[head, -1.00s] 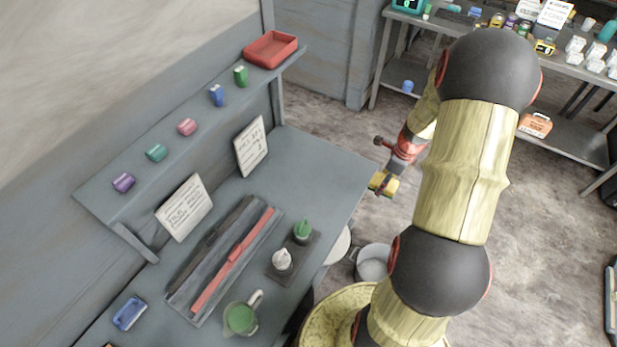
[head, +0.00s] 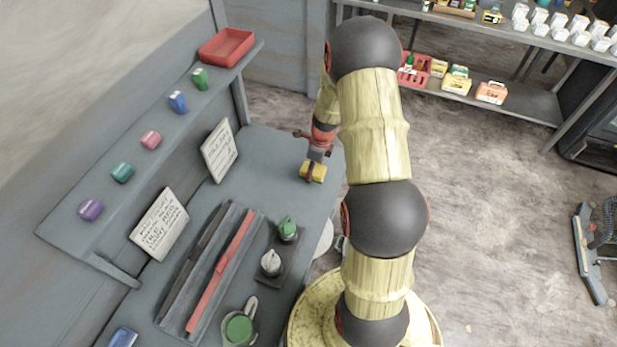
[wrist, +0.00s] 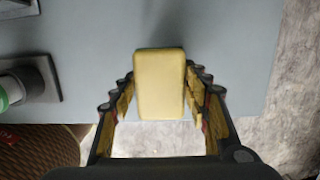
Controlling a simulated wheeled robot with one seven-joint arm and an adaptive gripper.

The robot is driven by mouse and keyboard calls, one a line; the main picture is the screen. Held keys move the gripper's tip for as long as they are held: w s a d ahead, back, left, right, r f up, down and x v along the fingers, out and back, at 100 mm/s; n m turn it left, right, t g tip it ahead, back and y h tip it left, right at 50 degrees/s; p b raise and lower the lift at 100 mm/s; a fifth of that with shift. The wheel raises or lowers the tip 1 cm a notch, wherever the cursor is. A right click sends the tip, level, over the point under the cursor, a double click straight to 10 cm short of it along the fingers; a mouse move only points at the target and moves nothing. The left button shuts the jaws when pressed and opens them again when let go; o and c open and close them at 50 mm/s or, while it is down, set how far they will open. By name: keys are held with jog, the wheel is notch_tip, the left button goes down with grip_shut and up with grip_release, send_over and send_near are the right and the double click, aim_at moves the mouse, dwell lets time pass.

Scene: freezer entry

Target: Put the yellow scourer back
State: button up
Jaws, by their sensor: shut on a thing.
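The yellow scourer (head: 318,172) is a small yellow block with a darker green part at one end in the head view. My gripper (head: 313,168) is shut on it near the right edge of the grey counter (head: 262,150). In the wrist view the scourer (wrist: 159,84) sits upright between the two fingers of my gripper (wrist: 160,105), with grey counter behind it. I cannot tell whether it touches the counter.
A shelf holds purple (head: 90,209), teal (head: 122,172), pink (head: 150,140), blue (head: 178,102) and green (head: 200,79) blocks and a red tray (head: 226,46). The counter holds a long tray (head: 176,296), green-topped bottle (head: 288,229), white-topped bottle (head: 271,262) and green-filled jug (head: 238,329). Two sign cards (head: 160,222) (head: 219,150) lean behind.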

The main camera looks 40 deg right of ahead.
jog(key=shift+w+a+f, duration=0.35)
jog(key=shift+w+f, duration=0.1)
jog(key=shift+f, duration=0.25)
jog(key=shift+w+f+b, duration=0.15)
jog(key=shift+f+b, duration=0.3)
jog(key=shift+f, duration=1.2)
jog(key=shift+f, duration=0.1)
jog(key=o, duration=1)
jog(key=shift+c, duration=0.2)
jog(key=shift+o, duration=0.4)
